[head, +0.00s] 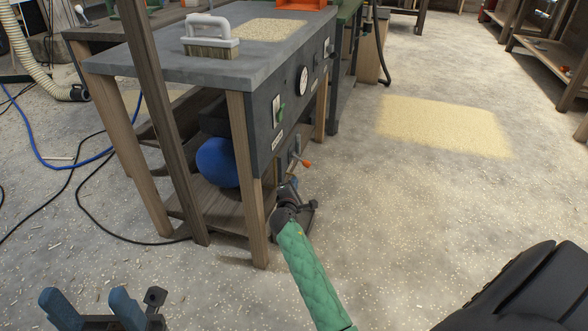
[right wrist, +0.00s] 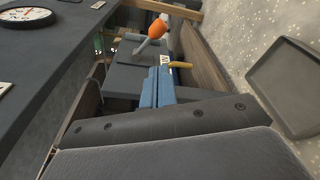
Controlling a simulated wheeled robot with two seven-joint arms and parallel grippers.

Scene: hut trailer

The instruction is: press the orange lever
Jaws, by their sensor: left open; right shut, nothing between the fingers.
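The orange lever (head: 306,163) sticks out from the lower part of the grey bench's front panel, on a short metal rod. In the right wrist view its orange knob (right wrist: 158,28) stands just beyond my fingertips, with the rod slanting down to a dark box. My right gripper (head: 291,183) is shut and empty, low beside the bench front, just below the lever. Its blue fingers (right wrist: 160,70) are together, and a small gap to the knob seems to show. My left gripper (head: 95,308) is open and empty at the lower left, far from the lever.
The grey bench (head: 150,62) carries a white-handled brush (head: 211,35). A blue ball (head: 217,162) sits on the shelf below. A wooden post stands in front. The floor to the right is open.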

